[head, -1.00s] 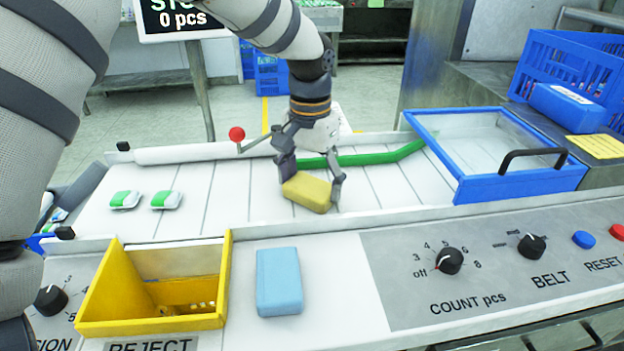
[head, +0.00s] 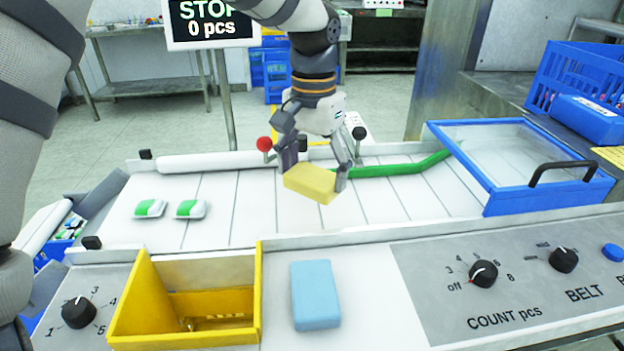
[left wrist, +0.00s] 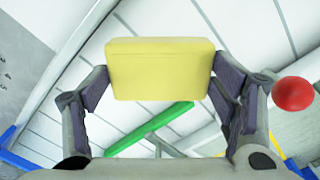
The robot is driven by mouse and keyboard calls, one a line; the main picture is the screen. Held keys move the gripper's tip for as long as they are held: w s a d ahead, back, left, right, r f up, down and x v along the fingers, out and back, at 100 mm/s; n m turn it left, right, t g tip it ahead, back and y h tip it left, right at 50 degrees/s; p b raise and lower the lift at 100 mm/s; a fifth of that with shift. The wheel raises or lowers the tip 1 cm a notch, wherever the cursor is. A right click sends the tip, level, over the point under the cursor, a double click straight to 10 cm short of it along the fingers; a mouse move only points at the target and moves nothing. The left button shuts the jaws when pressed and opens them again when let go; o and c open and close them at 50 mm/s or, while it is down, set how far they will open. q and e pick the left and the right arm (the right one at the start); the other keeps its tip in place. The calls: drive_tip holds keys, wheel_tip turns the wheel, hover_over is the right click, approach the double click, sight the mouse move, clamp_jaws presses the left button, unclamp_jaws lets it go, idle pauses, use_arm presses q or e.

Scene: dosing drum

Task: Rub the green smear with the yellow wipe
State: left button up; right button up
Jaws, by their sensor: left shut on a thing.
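The yellow wipe (head: 310,183), a small block, is between the fingers of my left gripper (head: 314,172). The gripper is shut on it and holds it above the white slatted belt, in front of the green rail. In the left wrist view the wipe (left wrist: 160,69) sits across the fingertips of the gripper (left wrist: 160,90), with the belt below it. I cannot make out a green smear in either view; the wipe and gripper cover part of the belt. My right gripper is not in view.
A green rail (head: 405,167) runs along the belt (head: 240,205) to a blue-framed clear cover (head: 500,150). Two green-and-white packs (head: 190,209) lie on the belt's left. A yellow reject bin (head: 250,300) and a blue block (head: 315,294) are in front. A red-knobbed lever (head: 264,144) stands behind.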

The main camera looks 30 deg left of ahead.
use_arm(q)
drive_tip(key=shift+r, duration=1.5)
drive_tip(key=shift+d, duration=0.1)
